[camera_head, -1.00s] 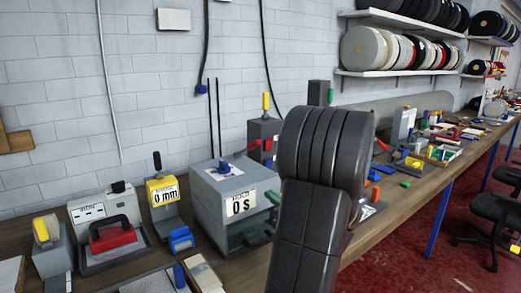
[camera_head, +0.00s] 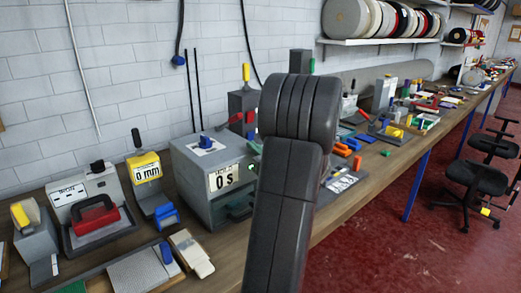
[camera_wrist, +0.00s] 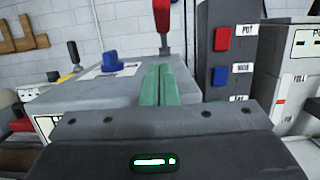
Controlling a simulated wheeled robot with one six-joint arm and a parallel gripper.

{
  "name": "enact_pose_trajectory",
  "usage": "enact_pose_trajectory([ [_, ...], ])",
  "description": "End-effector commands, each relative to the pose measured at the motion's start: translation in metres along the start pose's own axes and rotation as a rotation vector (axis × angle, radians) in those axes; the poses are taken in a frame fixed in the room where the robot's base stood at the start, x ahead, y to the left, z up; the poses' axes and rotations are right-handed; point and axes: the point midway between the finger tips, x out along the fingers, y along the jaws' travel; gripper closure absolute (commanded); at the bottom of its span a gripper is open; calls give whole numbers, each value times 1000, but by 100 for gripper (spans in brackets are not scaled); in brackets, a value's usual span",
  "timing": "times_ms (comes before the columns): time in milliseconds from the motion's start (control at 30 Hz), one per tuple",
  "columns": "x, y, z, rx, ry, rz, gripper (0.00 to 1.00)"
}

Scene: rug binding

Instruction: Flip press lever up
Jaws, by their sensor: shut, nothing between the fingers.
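A grey press box (camera_head: 190,165) with a "0 S" display and a blue knob on top stands on the bench. A red-handled lever (camera_head: 232,119) shows behind its top right. In the head view my arm hides most of the gripper, with a bit of green (camera_head: 255,146) showing.
A dark post (camera_wrist: 218,75) with red and blue buttons stands right of my fingers. A yellow "0 mm" device (camera_head: 146,172) and a red-handled tool (camera_head: 97,220) stand left along the bench. Several tools fill the bench to the right. Red floor (camera_head: 380,240) is clear in front.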

Motion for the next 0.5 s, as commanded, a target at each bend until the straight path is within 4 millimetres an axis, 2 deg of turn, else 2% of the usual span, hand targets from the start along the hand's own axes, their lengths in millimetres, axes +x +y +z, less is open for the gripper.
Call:
enact_pose_trajectory([
  [33, 14, 1, 3, 0, 0, 5, 100],
  [200, 48, 2, 2, 0, 0, 5, 100],
  [300, 59, 1, 16, -2, -1, 2, 100],
  [500, 72, 0, 29, -3, -3, 2, 100],
])
